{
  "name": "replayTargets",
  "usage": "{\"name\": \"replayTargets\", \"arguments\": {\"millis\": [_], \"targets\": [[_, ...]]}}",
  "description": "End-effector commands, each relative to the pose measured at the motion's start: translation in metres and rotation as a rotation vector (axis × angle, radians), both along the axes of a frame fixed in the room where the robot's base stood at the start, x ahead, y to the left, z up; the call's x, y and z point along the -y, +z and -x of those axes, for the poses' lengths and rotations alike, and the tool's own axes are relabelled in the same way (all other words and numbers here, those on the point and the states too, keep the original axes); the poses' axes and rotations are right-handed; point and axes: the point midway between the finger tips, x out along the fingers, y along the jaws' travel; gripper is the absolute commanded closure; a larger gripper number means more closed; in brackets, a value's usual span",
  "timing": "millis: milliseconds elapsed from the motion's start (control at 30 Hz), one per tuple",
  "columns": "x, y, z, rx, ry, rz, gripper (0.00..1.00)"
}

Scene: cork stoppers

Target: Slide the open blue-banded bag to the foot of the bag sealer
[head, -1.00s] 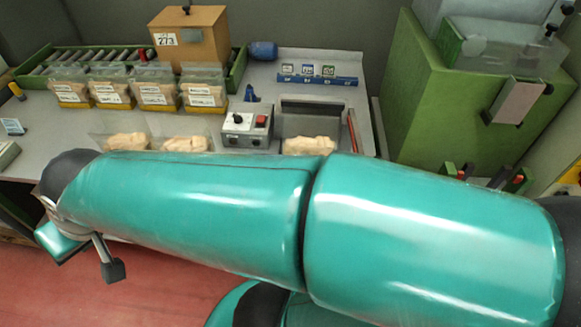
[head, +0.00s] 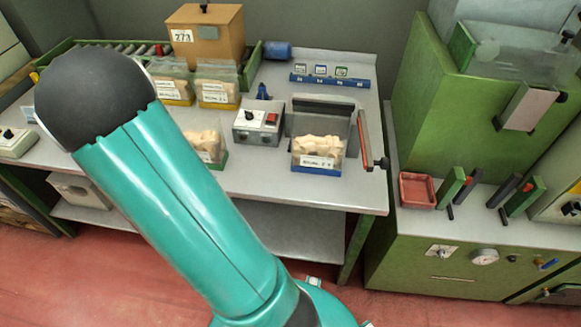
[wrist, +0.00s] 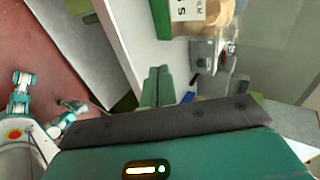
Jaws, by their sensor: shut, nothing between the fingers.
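The blue-banded bag (head: 317,168) stands upright on the bench near its front edge, with cork stoppers and a white label. It is directly in front of the bag sealer's dark upright plate (head: 322,104); I cannot tell whether they touch. The sealer's control box (head: 257,118) is to the left, its red-handled lever (head: 364,140) to the right. In the wrist view, my gripper (wrist: 157,72) shows as two green fingers side by side, shut and empty. The head view does not show my gripper.
A green-banded bag (head: 216,160) stands left of the sealer, partly behind my arm. Yellow-banded bags (head: 217,92) and a cardboard box (head: 206,38) are farther back. A blue rack (head: 326,81) lies behind the sealer. A green machine (head: 470,120) stands right, beyond a gap.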

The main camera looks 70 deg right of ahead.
Motion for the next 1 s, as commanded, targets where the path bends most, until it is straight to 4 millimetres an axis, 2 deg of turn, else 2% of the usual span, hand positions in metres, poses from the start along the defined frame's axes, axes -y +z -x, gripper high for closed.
{"name": "replayTargets", "arguments": {"millis": [33, 200, 300, 400, 500, 667, 1000], "targets": [[0.013, -0.012, 0.025, -0.011, -0.112, 0.049, 1.0], [0.039, -0.025, 0.11, -0.03, -0.452, 0.282, 1.0], [0.043, -0.023, 0.152, -0.049, -0.592, 0.434, 1.0], [0.041, -0.018, 0.179, -0.064, -0.671, 0.55, 1.0], [0.04, -0.014, 0.191, -0.071, -0.707, 0.612, 1.0], [0.047, -0.012, 0.198, -0.07, -0.718, 0.626, 1.0], [0.099, -0.012, 0.231, -0.071, -0.718, 0.624, 1.0]]}}
